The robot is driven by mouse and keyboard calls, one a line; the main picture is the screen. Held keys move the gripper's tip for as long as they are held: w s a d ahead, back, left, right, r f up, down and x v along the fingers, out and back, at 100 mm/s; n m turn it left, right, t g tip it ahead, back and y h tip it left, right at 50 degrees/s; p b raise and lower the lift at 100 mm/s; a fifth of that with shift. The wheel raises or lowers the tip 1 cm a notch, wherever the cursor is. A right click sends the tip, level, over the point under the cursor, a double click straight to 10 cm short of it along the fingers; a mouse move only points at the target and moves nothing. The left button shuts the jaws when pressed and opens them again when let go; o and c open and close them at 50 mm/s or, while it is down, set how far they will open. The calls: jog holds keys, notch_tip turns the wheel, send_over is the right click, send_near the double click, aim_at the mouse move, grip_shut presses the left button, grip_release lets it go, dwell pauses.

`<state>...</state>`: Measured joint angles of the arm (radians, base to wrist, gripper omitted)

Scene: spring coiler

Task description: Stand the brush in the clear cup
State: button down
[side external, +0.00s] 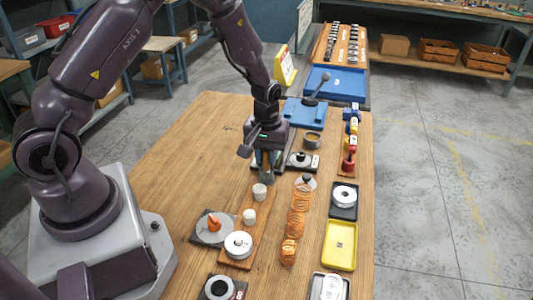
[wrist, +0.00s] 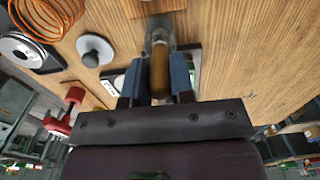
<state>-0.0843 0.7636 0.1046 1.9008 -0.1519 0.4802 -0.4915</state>
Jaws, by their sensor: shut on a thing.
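My gripper (wrist: 157,82) is shut on the brush (wrist: 159,72), whose brown handle shows between the blue fingers in the wrist view. The clear cup (wrist: 160,34) appears as a faint see-through shape around or behind the brush's far end. I cannot tell whether that end is inside the cup or in front of it. In the side view my gripper (side external: 265,160) points down over the wooden table. A greyish shape shows just below the fingers there, too small to separate brush from cup.
A wooden strip with white pieces (side external: 249,216) lies in front of my gripper. Orange coils (side external: 298,210) stand to its right. A dark plate with a knob (side external: 300,161) is close on the right, with a yellow tray (side external: 340,246) farther forward. Bare table lies to the left.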

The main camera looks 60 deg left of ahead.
jog(key=shift+f, duration=0.25)
jog(key=c, duration=0.6)
grip_release()
jog(key=shift+r, duration=5.9)
